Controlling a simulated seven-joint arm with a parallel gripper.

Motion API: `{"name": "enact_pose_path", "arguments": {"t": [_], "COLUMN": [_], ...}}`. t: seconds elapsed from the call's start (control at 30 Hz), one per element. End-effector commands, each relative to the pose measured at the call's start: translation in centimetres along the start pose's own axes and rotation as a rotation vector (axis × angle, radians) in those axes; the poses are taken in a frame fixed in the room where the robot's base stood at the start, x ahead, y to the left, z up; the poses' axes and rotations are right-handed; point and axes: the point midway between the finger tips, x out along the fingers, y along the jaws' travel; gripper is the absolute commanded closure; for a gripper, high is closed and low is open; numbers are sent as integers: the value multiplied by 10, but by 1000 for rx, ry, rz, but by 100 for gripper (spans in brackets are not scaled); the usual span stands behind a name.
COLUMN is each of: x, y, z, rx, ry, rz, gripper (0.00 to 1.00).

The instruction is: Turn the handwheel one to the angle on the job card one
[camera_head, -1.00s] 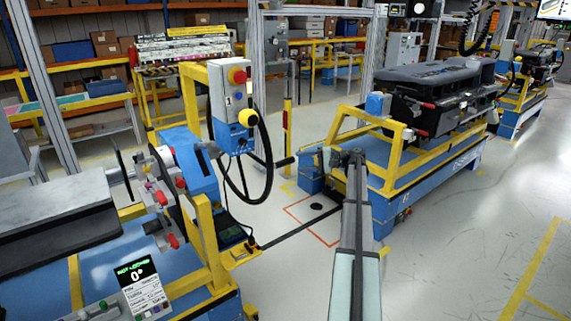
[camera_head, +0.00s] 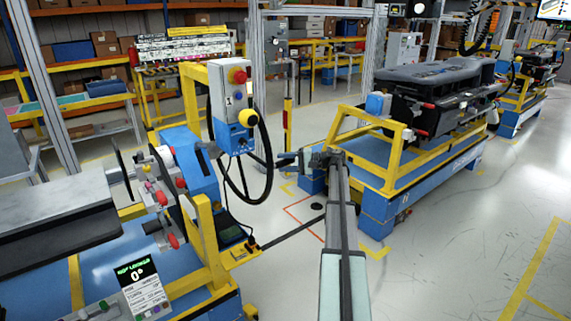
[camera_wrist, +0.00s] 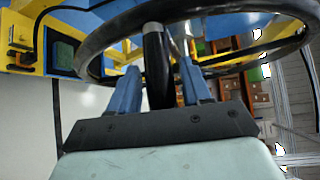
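Handwheel one (camera_head: 268,178) is a black ring on a grey and blue column; it fills the top of the wrist view (camera_wrist: 95,57). Its black handle (camera_wrist: 157,70) sticks out toward my gripper (camera_wrist: 160,78). The two blue fingers stand apart, one on each side of the handle. A narrow gap shows beside it, so my gripper looks open around it. In the head view, my gripper (camera_head: 292,158) is at the wheel's right side. The job card (camera_head: 147,296) is a white sheet at lower left, its print too small to read. A dark display (camera_head: 136,272) above it reads 0°.
The wheel's column (camera_head: 231,100) has a red button and a yellow knob. A yellow and blue fixture (camera_head: 205,240) stands at left. A blue cart with yellow frame (camera_head: 375,205) carries a dark dashboard module (camera_head: 435,90) at right. Floor between them is mostly open.

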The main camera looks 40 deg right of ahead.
Motion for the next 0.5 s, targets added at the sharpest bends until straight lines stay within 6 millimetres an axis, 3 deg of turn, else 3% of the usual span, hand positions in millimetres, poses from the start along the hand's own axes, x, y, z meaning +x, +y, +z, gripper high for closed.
{"name": "enact_pose_path", "arguments": {"t": [0.5], "x": [0], "y": [0], "z": [0], "rx": [0], "ry": [0], "rz": [0], "gripper": [100]}}
